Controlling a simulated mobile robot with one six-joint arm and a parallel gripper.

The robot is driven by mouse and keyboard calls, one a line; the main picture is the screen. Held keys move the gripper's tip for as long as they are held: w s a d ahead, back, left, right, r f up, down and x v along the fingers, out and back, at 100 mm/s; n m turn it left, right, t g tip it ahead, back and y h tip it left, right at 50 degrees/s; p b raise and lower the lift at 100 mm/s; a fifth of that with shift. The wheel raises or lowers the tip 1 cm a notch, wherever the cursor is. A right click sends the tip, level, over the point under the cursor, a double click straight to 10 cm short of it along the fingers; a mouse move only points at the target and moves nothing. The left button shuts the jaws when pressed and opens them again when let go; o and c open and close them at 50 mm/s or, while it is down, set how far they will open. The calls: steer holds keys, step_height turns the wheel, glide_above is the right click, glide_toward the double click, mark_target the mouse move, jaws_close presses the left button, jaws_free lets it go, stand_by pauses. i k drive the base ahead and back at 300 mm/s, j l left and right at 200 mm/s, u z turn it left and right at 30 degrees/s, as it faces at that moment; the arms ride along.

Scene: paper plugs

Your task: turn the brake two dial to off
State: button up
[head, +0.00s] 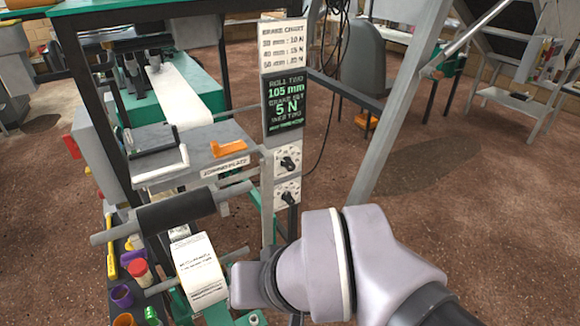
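Two black dials on white plates sit one above the other on a grey post: an upper dial (288,163) and a lower dial (288,196). Their small markings are too small to read, so I cannot tell which is brake two or where each points. A dark display (284,105) above them reads "ROLL TWO 105 mm" and a brake setting of 5 N. A white brake chart card (283,48) is above that. My lavender arm comes in from the lower right, its end below the dials and apart from them. My gripper's fingers are not visible.
Left of the post are a grey shelf (200,150) with an orange piece (229,148), a dark roller (176,211) and a white paper roll (200,268). Coloured cups and a red-capped jar (140,271) stand lower left. A thin cable hangs right of the post. Brown floor is open farther right.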

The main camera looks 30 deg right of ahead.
mark_target(290, 166)
steer(key=i+l+u, duration=0.1)
steer(key=i+l, duration=0.65)
steer(key=i, duration=0.2)
